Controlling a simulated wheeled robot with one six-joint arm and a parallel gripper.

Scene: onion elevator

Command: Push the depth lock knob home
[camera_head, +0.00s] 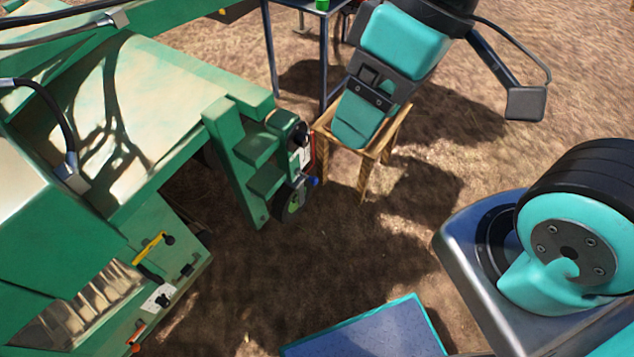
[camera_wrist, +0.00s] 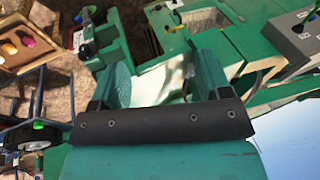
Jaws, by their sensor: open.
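The green machine (camera_head: 110,100) fills the left of the head view. Its stepped green bracket (camera_head: 250,150) carries a round black knob (camera_head: 300,133) and, lower, a blue-tipped handle (camera_head: 313,181). A yellow lever (camera_head: 150,248) with a black end sits on the machine's lower side. I cannot tell which of these is the depth lock knob. The fingertips cannot be made out in the head view.
A small wooden stand (camera_head: 385,143) is partly behind my arm. A blue-legged table (camera_head: 298,8) stands at the back. In the wrist view a wooden tray (camera_wrist: 20,63) holds coloured items, and a grey box (camera_wrist: 300,45) is at the right. Bare ground (camera_head: 400,240) lies open right of the bracket.

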